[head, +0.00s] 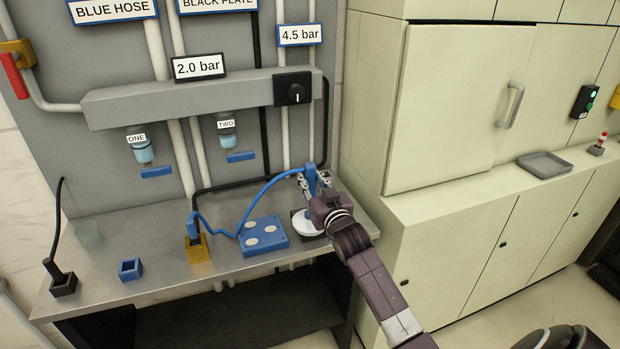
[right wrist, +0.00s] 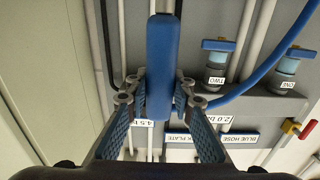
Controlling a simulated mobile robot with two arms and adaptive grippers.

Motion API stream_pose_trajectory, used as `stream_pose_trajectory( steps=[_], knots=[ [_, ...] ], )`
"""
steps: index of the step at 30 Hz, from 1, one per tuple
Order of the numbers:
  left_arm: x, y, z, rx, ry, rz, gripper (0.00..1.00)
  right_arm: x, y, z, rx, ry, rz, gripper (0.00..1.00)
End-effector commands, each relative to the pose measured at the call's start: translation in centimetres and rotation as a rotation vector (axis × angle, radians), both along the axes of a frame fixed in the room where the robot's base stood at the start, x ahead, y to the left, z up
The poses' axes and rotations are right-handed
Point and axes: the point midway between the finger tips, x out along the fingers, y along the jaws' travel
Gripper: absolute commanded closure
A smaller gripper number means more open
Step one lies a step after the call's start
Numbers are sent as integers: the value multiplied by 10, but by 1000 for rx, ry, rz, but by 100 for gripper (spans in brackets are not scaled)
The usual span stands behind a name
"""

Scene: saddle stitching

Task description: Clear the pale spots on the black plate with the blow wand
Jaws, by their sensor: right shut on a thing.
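My right gripper (head: 316,188) is shut on the blue blow wand (head: 310,176), above the back right of the steel bench. The wand's blue body (right wrist: 160,65) stands between the two fingers in the right wrist view. A blue hose (head: 262,190) runs from the wand down to the left. Below the gripper lies a dark plate (head: 296,213) with a large pale round patch on it, partly hidden by my arm. Left of it is a blue plate (head: 264,246) with several pale spots. My left gripper is not in view.
A brass-coloured block (head: 197,250), a small blue open box (head: 130,269) and a black socket with a cable (head: 63,285) stand on the bench (head: 165,255). Pale cabinets (head: 450,110) flank the right.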

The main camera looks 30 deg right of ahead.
Motion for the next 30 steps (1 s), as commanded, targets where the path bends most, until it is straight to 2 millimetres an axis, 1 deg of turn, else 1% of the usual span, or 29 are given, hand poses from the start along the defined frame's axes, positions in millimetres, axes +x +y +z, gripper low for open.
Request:
stream_pose_trajectory(
  steps=[1, 30],
  knots=[
    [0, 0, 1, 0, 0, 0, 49, -1, 0, -5, 4, 10, -1, 100],
    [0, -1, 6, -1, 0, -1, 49, 0, 0, -3, 3, 9, -1, 100]
  ],
)
